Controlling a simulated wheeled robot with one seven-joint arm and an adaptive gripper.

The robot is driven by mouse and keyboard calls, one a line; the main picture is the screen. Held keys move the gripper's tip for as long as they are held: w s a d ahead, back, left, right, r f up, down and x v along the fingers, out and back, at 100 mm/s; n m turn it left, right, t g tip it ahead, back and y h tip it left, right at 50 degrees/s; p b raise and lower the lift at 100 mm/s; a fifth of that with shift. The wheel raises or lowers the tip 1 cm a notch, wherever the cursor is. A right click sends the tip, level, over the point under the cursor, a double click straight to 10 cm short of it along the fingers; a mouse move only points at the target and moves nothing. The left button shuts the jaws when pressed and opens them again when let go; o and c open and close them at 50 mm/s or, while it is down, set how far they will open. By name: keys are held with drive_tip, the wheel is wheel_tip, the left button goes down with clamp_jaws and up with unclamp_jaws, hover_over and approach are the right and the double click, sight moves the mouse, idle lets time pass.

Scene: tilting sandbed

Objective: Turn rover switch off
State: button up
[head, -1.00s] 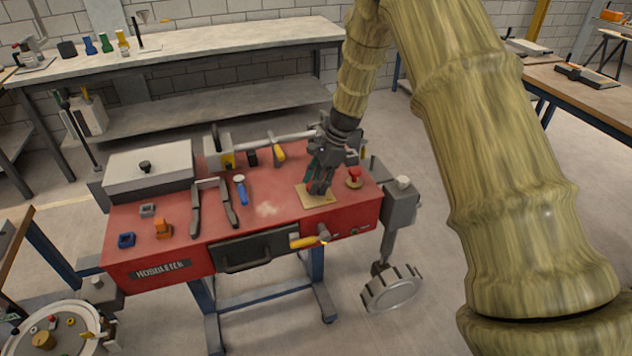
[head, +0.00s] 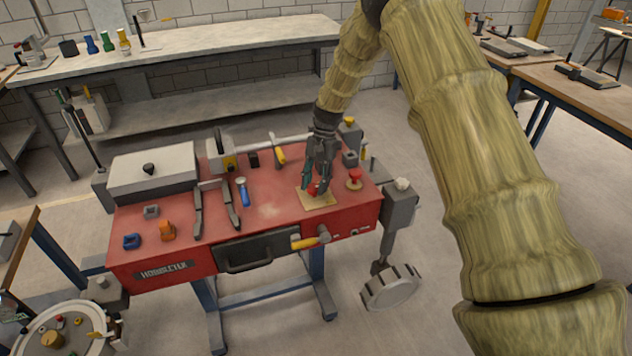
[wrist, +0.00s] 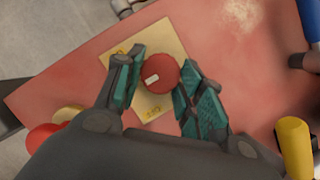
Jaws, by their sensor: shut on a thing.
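The rover switch is a round red knob (wrist: 160,73) with a short white mark, set on a pale yellow plate (wrist: 172,42). The mark lies left of the knob's centre in the wrist view. Small dark lettering on the plate is too small to read surely. In the head view the knob (head: 313,190) and plate (head: 318,203) are at the right part of the red bench top. My gripper (wrist: 158,85) is shut on the red knob, one finger pad on each side. It also shows in the head view (head: 316,186), reaching down from above.
A red mushroom button (head: 355,175) stands close right of the plate. A grey bar (head: 290,137) and yellow-handled tool (head: 280,153) lie behind. A blue-handled tool (head: 243,192) and dark tongs (head: 214,205) lie left. A yellow-handled lever (head: 305,242) sticks out in front.

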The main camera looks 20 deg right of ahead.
drive_tip(key=n, duration=0.2)
drive_tip(key=n+g+h, duration=0.1)
drive_tip(key=n, duration=0.1)
drive_tip(key=shift+w+a+n+h, duration=0.1)
drive_tip(key=shift+a+n+h, duration=0.1)
drive_tip(key=shift+n+h, duration=0.1)
drive_tip(key=n+h, duration=0.1)
drive_tip(key=n, duration=0.3)
drive_tip(key=shift+a+h, duration=0.1)
drive_tip(key=shift+h, duration=0.2)
drive_tip(key=shift+n, duration=0.3)
drive_tip(key=o, duration=1)
drive_tip(key=v, duration=1.2)
drive_tip(key=shift+a, duration=0.1)
